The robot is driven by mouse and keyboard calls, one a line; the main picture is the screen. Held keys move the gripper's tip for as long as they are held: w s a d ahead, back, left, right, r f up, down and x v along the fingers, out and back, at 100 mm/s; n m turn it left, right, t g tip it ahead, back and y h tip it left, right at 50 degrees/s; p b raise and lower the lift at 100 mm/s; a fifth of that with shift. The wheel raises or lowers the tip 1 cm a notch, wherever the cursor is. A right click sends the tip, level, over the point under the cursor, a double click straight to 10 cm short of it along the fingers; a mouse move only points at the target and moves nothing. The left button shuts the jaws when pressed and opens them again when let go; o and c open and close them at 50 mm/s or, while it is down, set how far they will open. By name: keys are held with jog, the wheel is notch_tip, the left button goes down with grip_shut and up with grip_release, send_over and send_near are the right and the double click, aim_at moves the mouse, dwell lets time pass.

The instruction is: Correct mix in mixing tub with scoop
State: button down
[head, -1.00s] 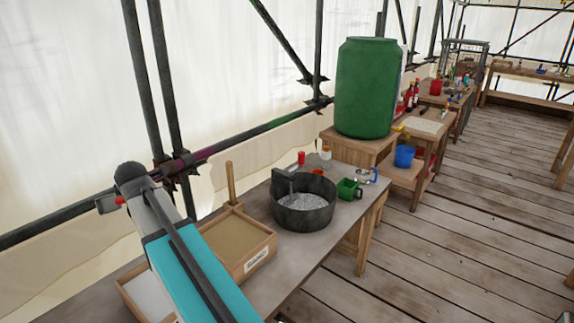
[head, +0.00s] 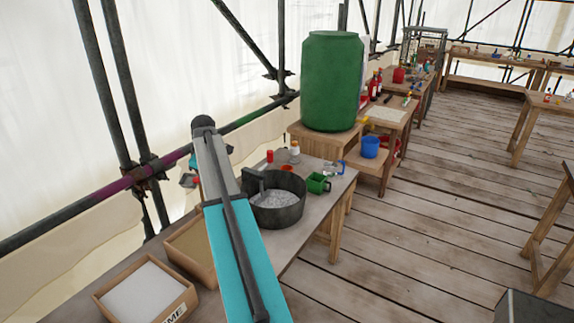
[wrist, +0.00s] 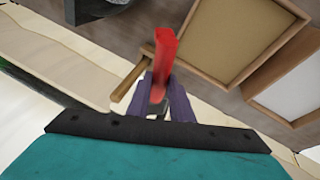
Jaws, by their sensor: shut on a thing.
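My gripper (wrist: 161,88) has purple fingers shut on a red bar-like handle (wrist: 163,52), presumably the scoop's; its other end is not clear. In the head view my arm hides most of the gripper. The dark round mixing tub (head: 280,219) stands on the bench to the right of my arm, with pale grey mix (head: 268,198) and a dark upright tool in it. A sand-coloured box (head: 204,268) is partly behind my arm, and a box of white powder (head: 176,309), its label partly reading "ME", is nearer. The wrist view shows both boxes beyond the gripper.
A wooden stick-like handle (wrist: 131,85) lies close to the fingers in the wrist view. A green cup (head: 318,184) and small red and white containers stand around the tub. A green barrel (head: 332,85) and blue bucket (head: 370,147) are behind. Scaffold poles run along the left.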

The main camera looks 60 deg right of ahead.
jog(key=s+d+m+y+p, duration=0.2)
jog(key=s+d+m, duration=0.6)
jog(key=s+d, duration=1.3)
jog(key=shift+d+m+t+p, duration=0.25)
jog(key=shift+m+t+p, duration=0.15)
jog(key=shift+p, duration=0.65)
jog(key=shift+s, duration=0.1)
jog(key=w+a+r+n+b, duration=0.1)
jog(key=w+a, duration=0.6)
jog(key=a, duration=0.4)
jog(key=w+a+n+y+b, duration=0.1)
jog(key=w+a, duration=0.5)
jog(key=a, duration=0.4)
jog(key=w+a+r+n+b, duration=0.1)
jog(key=w+a+b, duration=0.1)
jog(key=w+a, duration=0.7)
jog(key=a+n+y+b, duration=0.1)
jog(key=a+n+b, duration=0.2)
jog(key=a, duration=3.6)
jog(key=shift+s+a+g, duration=0.2)
jog(key=shift+s+g, duration=0.1)
jog(key=shift+s, duration=0.15)
